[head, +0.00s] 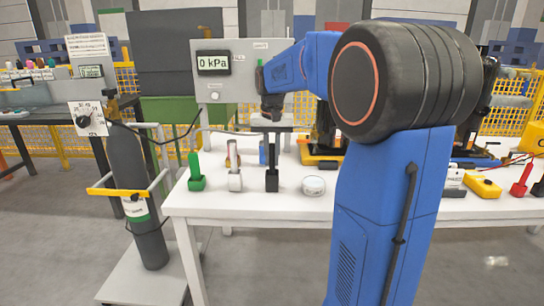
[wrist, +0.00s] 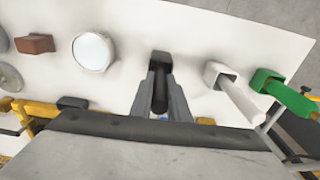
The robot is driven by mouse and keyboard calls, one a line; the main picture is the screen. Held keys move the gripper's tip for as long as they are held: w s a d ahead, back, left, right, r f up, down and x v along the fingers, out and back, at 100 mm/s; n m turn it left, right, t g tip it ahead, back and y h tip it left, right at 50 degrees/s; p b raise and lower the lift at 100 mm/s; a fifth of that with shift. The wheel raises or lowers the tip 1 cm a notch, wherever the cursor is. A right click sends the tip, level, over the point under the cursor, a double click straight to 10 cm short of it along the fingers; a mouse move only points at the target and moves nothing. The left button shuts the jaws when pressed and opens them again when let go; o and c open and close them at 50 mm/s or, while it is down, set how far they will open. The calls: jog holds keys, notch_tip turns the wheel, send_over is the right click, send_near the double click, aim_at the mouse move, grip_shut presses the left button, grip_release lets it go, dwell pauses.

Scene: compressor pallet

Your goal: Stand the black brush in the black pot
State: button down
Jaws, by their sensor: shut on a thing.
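The black brush (wrist: 159,92) is upright between the two grey fingers of my gripper (wrist: 160,108) in the wrist view. The gripper is shut on it. The black pot (wrist: 161,57) is straight below on the white table, and the brush's lower end meets its opening. In the head view the brush (head: 272,156) stands in line over the black pot (head: 271,181), with my gripper (head: 272,138) at its top. How deep the lower end sits in the pot is hidden.
A white pot (head: 235,182) and a green pot (head: 196,183), each with a handle standing in it, are to the left. A round white-topped tin (head: 313,186) is to the right. The white table's (head: 232,205) front strip is clear. A gas cylinder (head: 139,190) stands left.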

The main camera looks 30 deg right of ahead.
jog(key=shift+f, duration=0.1)
jog(key=c, duration=1.6)
grip_release()
jog(key=r, duration=1.1)
jog(key=s+r, duration=0.1)
jog(key=r, duration=0.5)
jog(key=shift+a+r, duration=0.2)
jog(key=shift+a, duration=0.1)
